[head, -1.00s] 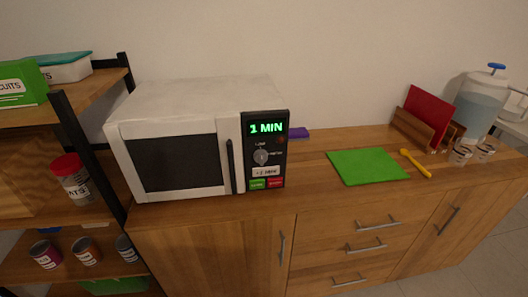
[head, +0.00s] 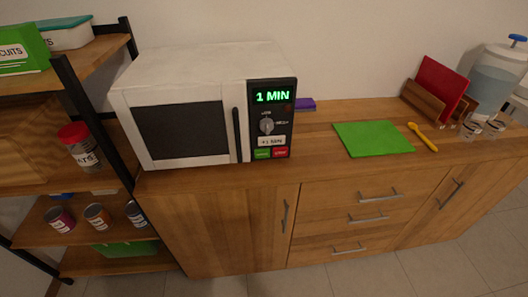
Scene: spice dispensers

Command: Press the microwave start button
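The white microwave (head: 195,72) stands on the left part of the wooden counter with its door shut. Its black control panel (head: 284,112) is on the right of its front. The green display (head: 272,96) reads 1 MIN. Below it are a round dial (head: 266,125) and a white +1 MIN button (head: 271,141). At the bottom sit a green button (head: 262,153) on the left and a red button (head: 280,152) on the right. Their labels are too small to read surely. Neither of my grippers shows in the head view.
A shelf rack with a dark post (head: 92,120) stands close left of the microwave, holding jars and cans. A green mat (head: 373,139), yellow spoon (head: 423,137), red board (head: 440,86) and water dispenser (head: 497,75) are to the right. The floor before the cabinet is clear.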

